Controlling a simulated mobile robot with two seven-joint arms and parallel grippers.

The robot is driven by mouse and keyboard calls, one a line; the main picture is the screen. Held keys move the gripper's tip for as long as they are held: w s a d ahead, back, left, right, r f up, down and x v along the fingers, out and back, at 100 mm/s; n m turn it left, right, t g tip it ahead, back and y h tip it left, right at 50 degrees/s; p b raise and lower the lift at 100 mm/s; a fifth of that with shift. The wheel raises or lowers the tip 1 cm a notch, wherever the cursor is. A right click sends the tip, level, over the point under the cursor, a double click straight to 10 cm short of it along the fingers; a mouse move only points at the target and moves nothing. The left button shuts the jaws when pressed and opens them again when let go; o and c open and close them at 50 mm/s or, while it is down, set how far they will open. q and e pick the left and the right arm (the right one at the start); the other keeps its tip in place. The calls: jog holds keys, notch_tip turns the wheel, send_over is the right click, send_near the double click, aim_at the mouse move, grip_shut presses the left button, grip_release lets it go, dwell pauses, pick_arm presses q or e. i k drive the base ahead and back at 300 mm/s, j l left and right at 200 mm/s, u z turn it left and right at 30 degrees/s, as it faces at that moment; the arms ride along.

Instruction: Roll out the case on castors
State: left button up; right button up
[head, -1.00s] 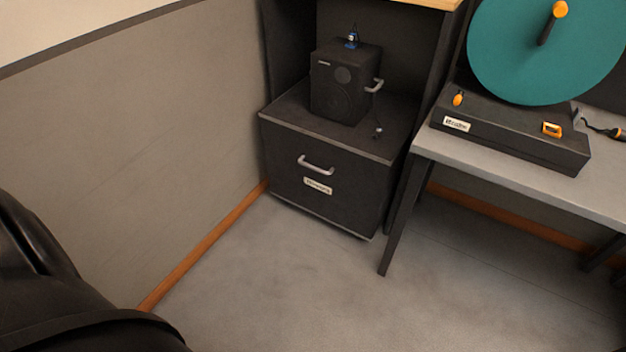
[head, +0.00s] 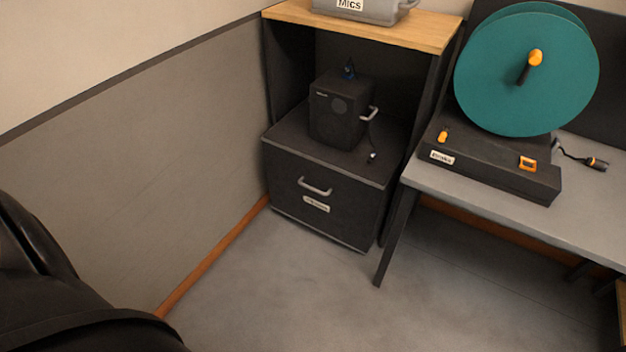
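The case (head: 332,222) is a black box low on the floor in the head view, with a metal bar handle (head: 315,187) and a small white label on its front. It stands under the wooden-topped shelf unit, against the left wall. A black speaker (head: 337,112) with a side handle rests on its top. A small blue-tipped item is on the speaker, and a thin cable hangs at its right side. Any castors are too hidden to make out. Neither gripper is in view; only a dark part of my own body shows at lower left.
A grey table (head: 480,205) stands to the right, its leg close to the case's right front corner. It carries a black console (head: 490,172) and a large teal disc (head: 527,75). A grey mics box (head: 365,8) sits on the wooden top (head: 400,28). Floor in front is clear.

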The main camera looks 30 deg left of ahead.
aim_at(334, 192)
jog(key=i+j+u, duration=0.3)
jog(key=i, duration=0.45)
jog(key=i+j+u, duration=0.15)
jog(key=i+j, duration=0.1)
jog(key=i, duration=0.1)
